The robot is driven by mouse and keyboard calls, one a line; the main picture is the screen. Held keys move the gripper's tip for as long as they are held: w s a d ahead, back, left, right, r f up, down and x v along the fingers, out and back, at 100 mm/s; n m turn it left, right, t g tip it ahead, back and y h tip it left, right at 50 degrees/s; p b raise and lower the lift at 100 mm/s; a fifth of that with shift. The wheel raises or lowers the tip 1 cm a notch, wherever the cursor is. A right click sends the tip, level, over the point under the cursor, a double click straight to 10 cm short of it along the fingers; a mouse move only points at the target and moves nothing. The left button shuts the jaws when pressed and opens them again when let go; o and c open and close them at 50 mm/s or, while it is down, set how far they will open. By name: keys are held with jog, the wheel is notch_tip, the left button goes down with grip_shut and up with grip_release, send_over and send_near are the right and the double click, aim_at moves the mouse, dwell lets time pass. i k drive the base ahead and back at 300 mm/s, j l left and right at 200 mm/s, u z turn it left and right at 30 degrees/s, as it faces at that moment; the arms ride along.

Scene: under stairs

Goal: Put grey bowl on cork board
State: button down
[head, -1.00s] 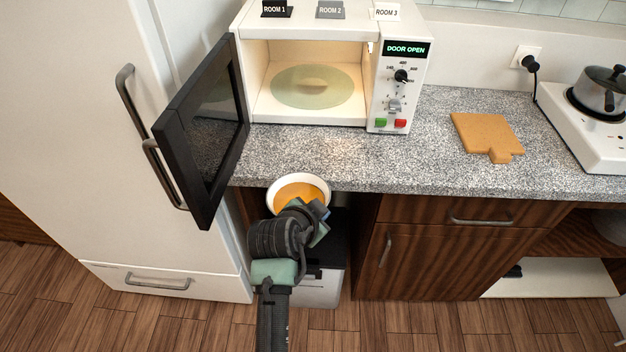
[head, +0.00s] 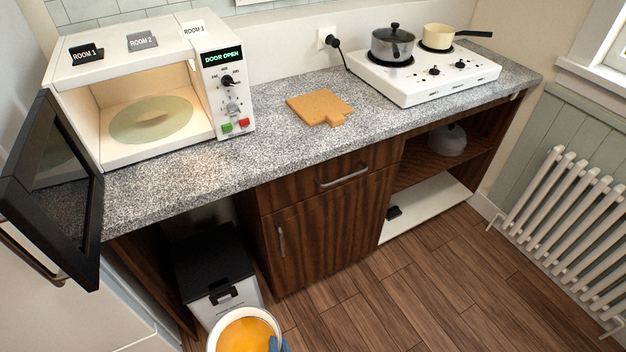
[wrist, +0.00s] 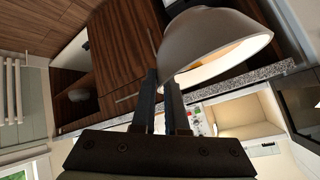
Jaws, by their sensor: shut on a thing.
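The grey bowl (head: 214,338) has a pale rim and orange inside; its lower part is cut off by the bottom edge of the head view. In the wrist view the bowl's grey outer wall (wrist: 212,48) shows large beside the fingertips. My gripper (wrist: 163,75) is shut on the bowl's edge. In the head view only a bluish bit of my gripper (head: 278,345) shows at the bowl's right side. The cork board (head: 320,106) lies flat and bare on the counter, right of the microwave, well away from the bowl.
The microwave (head: 150,150) stands open at left, its dark door (head: 55,190) jutting past the counter edge. A hob (head: 425,75) with a grey lidded pot (head: 392,46) and cream pan (head: 438,37) stands right of the board. A black-lidded bin (head: 212,260) is below. Counter (head: 235,165) front is clear.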

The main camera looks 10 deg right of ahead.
aim_at(319, 104)
jog(key=i+l+z, duration=0.35)
jog(key=i, duration=0.35)
jog(key=i+l+z, duration=0.15)
jog(key=i, duration=0.25)
jog(key=l, duration=0.1)
